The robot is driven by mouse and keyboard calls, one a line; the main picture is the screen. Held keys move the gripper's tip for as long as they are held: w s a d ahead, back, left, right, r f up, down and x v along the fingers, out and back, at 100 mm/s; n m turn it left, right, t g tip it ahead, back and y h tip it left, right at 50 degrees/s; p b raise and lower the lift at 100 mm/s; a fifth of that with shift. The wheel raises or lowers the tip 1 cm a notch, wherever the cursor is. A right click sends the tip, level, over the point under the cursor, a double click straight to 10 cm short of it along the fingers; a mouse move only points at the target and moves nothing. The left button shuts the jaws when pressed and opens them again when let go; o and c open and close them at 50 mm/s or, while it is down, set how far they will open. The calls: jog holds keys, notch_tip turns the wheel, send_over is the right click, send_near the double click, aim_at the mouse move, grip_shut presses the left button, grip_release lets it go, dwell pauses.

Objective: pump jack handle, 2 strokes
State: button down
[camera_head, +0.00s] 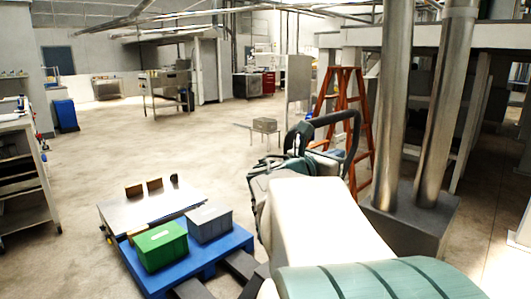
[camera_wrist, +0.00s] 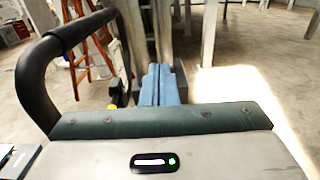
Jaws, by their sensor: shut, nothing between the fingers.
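A thick black tube bent into a loop, which looks like the jack handle (camera_head: 353,122), stands just right of my gripper (camera_head: 298,135) in the head view. In the wrist view the handle (camera_wrist: 38,80) curves close along the left side and top left. My gripper also shows in the wrist view (camera_wrist: 159,70), with its blue-grey fingers together and nothing held. The fingers lie to the right of the near part of the loop; I cannot tell whether they touch it. The jack's body and lower shaft are hidden behind my arm.
An orange ladder (camera_head: 364,135) and steel columns (camera_head: 390,100) stand at the right.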

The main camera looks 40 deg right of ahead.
jog(key=shift+s+r, duration=0.2)
jog(key=shift+s, duration=0.2)
jog(key=s+f+b, duration=0.1)
jog(key=s+b, duration=0.1)
jog(key=s, duration=0.4)
jog(key=shift+f, duration=0.2)
jog(key=shift+s+d, duration=0.1)
